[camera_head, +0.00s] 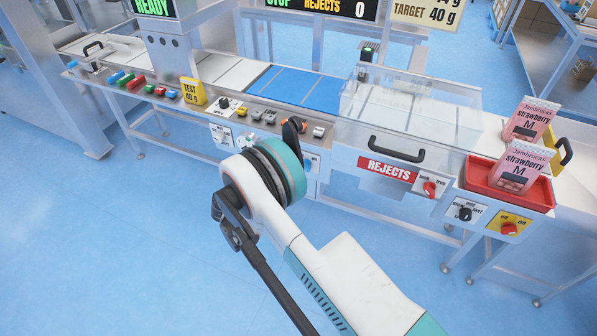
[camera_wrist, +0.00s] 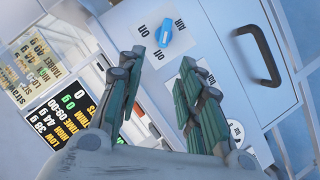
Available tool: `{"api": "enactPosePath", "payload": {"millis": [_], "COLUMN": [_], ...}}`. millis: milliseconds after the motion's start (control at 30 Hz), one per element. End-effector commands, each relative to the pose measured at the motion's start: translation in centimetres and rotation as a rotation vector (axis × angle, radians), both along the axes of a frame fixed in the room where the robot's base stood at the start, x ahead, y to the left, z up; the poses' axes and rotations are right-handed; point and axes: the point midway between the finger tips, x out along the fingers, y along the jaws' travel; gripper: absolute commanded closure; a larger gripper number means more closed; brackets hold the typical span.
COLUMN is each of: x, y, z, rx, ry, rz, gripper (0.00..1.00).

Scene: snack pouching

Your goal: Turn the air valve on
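The air valve is a small blue lever knob (camera_wrist: 163,36) on a white panel marked AIR, in the upper middle of the wrist view. I cannot tell for sure which mark its lever points at. My gripper (camera_wrist: 170,62) is open, with its two dark green fingers apart and nothing between them. The valve lies just beyond the fingertips, nearer the left one, with no clear contact. In the head view my gripper (camera_head: 292,136) is at the machine's front, its tips partly hidden by my wrist. A bit of blue (camera_head: 308,163) shows on the panel beside it.
A black drawer handle (camera_wrist: 260,55) is right of the valve in the wrist view. In the head view, the REJECTS bin (camera_head: 390,167), small knobs and buttons line the machine's front. A red tray (camera_head: 480,178) with pink pouches (camera_head: 522,168) stands at right. The floor in front is clear.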

Motion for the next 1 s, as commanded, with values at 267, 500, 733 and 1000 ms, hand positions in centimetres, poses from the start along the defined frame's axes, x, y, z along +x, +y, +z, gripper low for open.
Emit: {"api": "enactPosePath", "payload": {"millis": [267,500,733,1000], "x": [-0.5,2.6,6.1,8.9], "y": [-0.5,-2.8,-5.4,-7.4], "z": [-2.0,-3.2,-4.4,-5.3], "rx": [-0.012,-0.011,-0.011,-0.011], "ry": [-0.018,-0.018,-0.017,-0.017], "rz": [-0.017,-0.016,-0.016,-0.014], "gripper": [0.67,0.67,0.67,0.67]}}
